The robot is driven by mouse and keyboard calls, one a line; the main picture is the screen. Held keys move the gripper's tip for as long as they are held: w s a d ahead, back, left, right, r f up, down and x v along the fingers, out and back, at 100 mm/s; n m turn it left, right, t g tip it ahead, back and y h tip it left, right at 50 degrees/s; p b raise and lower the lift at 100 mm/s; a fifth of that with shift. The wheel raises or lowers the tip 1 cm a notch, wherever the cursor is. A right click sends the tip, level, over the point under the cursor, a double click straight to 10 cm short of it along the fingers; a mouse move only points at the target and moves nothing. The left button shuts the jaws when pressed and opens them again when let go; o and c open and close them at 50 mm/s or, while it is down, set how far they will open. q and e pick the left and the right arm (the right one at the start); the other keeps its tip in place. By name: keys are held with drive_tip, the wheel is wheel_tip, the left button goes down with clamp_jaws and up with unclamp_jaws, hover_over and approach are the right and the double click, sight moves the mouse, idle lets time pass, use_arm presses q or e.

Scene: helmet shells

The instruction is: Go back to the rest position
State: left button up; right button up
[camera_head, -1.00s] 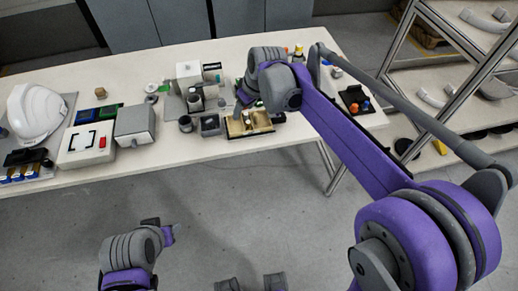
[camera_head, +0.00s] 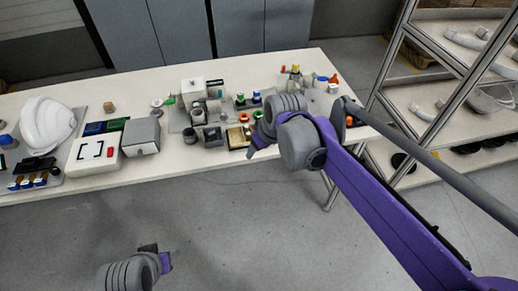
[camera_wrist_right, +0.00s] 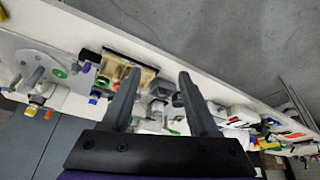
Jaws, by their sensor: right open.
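My right arm reaches in from the right in the head view, and its right gripper (camera_head: 258,146) hangs over the front edge of the table (camera_head: 215,165). In the right wrist view my right gripper (camera_wrist_right: 157,85) has its two dark fingers wide apart, with nothing between them held. My left gripper (camera_head: 158,256) is low at the bottom left of the head view, over the floor and away from the table. Whether its fingers are apart is too small to tell.
A white helmet shell (camera_head: 46,127) lies on the table's left. A grey box (camera_head: 141,136), a white device (camera_head: 96,152), a wooden tray (camera_head: 239,137) and several small parts stand along the table. A metal shelf rack (camera_head: 436,65) holds grey curved parts at right. The floor in front is clear.

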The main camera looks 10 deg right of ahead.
idle(0.4)
drive_tip(key=s+d+f+m+h, duration=0.1)
drive_tip(key=s+d+f+m, duration=0.1)
drive_tip(key=s, duration=0.8)
drive_tip(key=s+d+f+m+t+p, duration=0.1)
drive_tip(key=s+d+f+m, duration=0.2)
drive_tip(key=s, duration=0.7)
drive_tip(key=shift+s+d+f+h+p, duration=0.2)
drive_tip(key=shift+d+f+h+p, duration=0.15)
drive_tip(key=shift+d+f, duration=0.45)
